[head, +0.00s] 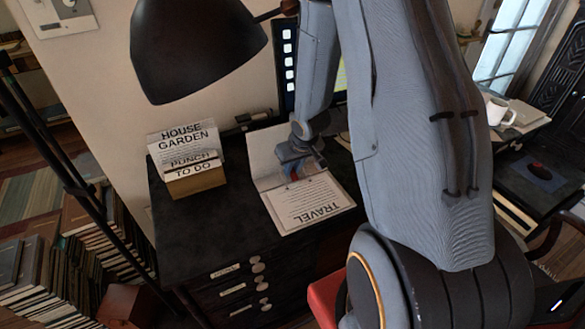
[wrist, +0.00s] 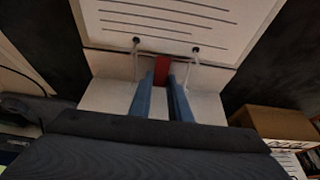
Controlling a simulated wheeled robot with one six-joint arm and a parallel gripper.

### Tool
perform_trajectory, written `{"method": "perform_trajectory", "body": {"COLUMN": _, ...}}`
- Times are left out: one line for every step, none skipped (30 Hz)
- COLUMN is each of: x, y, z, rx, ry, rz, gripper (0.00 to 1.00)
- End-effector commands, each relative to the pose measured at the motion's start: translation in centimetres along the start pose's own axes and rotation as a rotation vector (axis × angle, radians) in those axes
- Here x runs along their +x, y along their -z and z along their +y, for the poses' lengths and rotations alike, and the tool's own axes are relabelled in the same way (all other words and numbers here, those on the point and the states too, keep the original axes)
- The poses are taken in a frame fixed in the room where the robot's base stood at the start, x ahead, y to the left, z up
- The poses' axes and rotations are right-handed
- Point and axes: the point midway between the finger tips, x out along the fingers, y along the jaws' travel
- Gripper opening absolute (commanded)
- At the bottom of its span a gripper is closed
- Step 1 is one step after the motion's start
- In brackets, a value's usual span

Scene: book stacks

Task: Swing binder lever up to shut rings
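The open binder lies on a dark cabinet top, its printed TRAVEL page (head: 308,203) toward the front right in the head view. The page also fills the top of the wrist view (wrist: 185,22). Two thin rings stand at the page's edge, a left ring (wrist: 135,62) and a right ring (wrist: 192,68). The red lever (wrist: 162,66) sits between the rings. My gripper (wrist: 161,78) is down at the binder, its two blue fingers apart with the lever filling the gap between their tips. Whether they press on it is unclear. In the head view my gripper (head: 298,170) partly hides the mechanism.
A tan box (head: 194,181) with HOUSE GARDEN, PUNCH and TO DO cards stands left of the binder; the box (wrist: 275,124) shows at right in the wrist view. A dark lamp shade (head: 198,48) hangs above. The cabinet's front left top (head: 200,233) is bare.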

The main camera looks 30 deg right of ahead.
Motion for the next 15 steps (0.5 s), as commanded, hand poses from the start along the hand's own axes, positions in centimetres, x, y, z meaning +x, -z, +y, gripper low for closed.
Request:
{"method": "perform_trajectory", "body": {"x": 0.0, "y": -0.01, "z": 0.0, "rx": 0.0, "ry": 0.0, "rz": 0.0, "gripper": 0.0}}
{"method": "perform_trajectory", "body": {"x": 0.0, "y": -0.01, "z": 0.0, "rx": 0.0, "ry": 0.0, "rz": 0.0, "gripper": 0.0}}
{"method": "perform_trajectory", "body": {"x": 0.0, "y": -0.01, "z": 0.0, "rx": 0.0, "ry": 0.0, "rz": 0.0, "gripper": 0.0}}
{"method": "perform_trajectory", "body": {"x": 0.0, "y": -0.02, "z": 0.0, "rx": 0.0, "ry": 0.0, "rz": 0.001, "gripper": 0.0}}
{"method": "perform_trajectory", "body": {"x": 0.01, "y": -0.02, "z": 0.0, "rx": 0.0, "ry": 0.0, "rz": 0.002, "gripper": 0.0}}
{"method": "perform_trajectory", "body": {"x": 0.03, "y": -0.04, "z": 0.0, "rx": 0.0, "ry": 0.0, "rz": 0.004, "gripper": 0.0}}
{"method": "perform_trajectory", "body": {"x": 0.04, "y": -0.05, "z": 0.0, "rx": 0.0, "ry": 0.0, "rz": 0.007, "gripper": 0.0}}
{"method": "perform_trajectory", "body": {"x": 0.05, "y": -0.06, "z": 0.0, "rx": 0.001, "ry": 0.0, "rz": 0.011, "gripper": 0.0}}
{"method": "perform_trajectory", "body": {"x": 0.07, "y": -0.07, "z": 0.01, "rx": 0.001, "ry": 0.0, "rz": 0.017, "gripper": 0.0}}
{"method": "perform_trajectory", "body": {"x": 0.07, "y": -0.09, "z": 0.02, "rx": 0.001, "ry": 0.0, "rz": 0.022, "gripper": 0.0}}
{"method": "perform_trajectory", "body": {"x": 0.07, "y": -0.11, "z": 0.02, "rx": 0.001, "ry": 0.0, "rz": 0.029, "gripper": 0.0}}
{"method": "perform_trajectory", "body": {"x": 0.06, "y": -0.15, "z": 0.01, "rx": 0.001, "ry": 0.0, "rz": 0.04, "gripper": 0.0}}
{"method": "perform_trajectory", "body": {"x": 0.08, "y": -0.18, "z": 0.02, "rx": 0.001, "ry": 0.0, "rz": 0.049, "gripper": 0.0}}
{"method": "perform_trajectory", "body": {"x": 0.08, "y": -0.22, "z": 0.01, "rx": 0.002, "ry": 0.0, "rz": 0.059, "gripper": 0.0}}
{"method": "perform_trajectory", "body": {"x": 0.05, "y": -0.27, "z": 0.02, "rx": 0.001, "ry": -0.001, "rz": 0.075, "gripper": 0.0}}
